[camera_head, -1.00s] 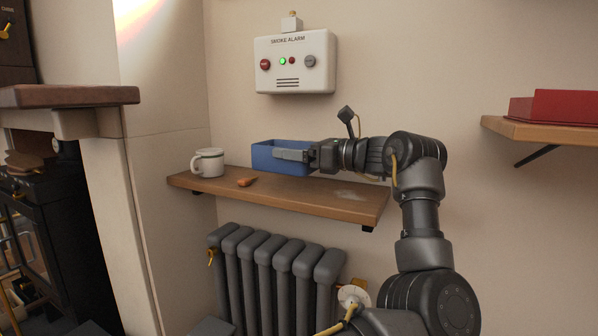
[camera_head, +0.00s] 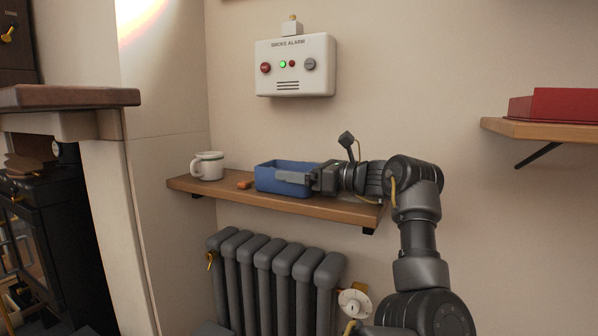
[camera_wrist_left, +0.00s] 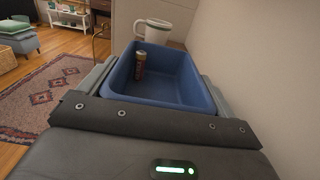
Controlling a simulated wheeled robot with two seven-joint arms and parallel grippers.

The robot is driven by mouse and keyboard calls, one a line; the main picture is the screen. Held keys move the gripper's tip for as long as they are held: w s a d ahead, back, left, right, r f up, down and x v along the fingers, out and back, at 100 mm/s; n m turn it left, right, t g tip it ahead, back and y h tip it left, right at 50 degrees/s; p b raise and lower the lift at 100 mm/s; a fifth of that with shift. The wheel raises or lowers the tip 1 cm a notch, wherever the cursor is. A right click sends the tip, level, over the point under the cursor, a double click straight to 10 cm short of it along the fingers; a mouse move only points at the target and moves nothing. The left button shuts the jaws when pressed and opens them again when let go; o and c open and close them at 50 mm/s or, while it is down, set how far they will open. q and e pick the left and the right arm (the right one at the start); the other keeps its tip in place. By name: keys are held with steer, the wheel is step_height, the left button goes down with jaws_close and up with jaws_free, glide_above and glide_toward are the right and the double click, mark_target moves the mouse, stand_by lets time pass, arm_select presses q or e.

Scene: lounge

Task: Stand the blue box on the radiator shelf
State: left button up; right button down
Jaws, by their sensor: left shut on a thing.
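The blue box (camera_head: 283,184) is an open-topped bin over the wooden radiator shelf (camera_head: 345,212), upright and level. Its base is at the shelf surface; I cannot tell whether it touches or sits just above. My left gripper (camera_head: 294,178) is shut on the box, its fingers along the box's sides. My right gripper is not in view.
A white mug (camera_head: 208,166) stands at the shelf's left end. A small orange-brown object (camera_head: 245,184) lies between mug and box. The grey radiator (camera_head: 275,260) is below, the smoke alarm (camera_head: 295,70) above. A red box (camera_head: 555,105) sits on another shelf at right.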

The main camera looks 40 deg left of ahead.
arm_select(q)
steer(key=o, duration=0.9)
steer(key=shift+r, duration=0.1)
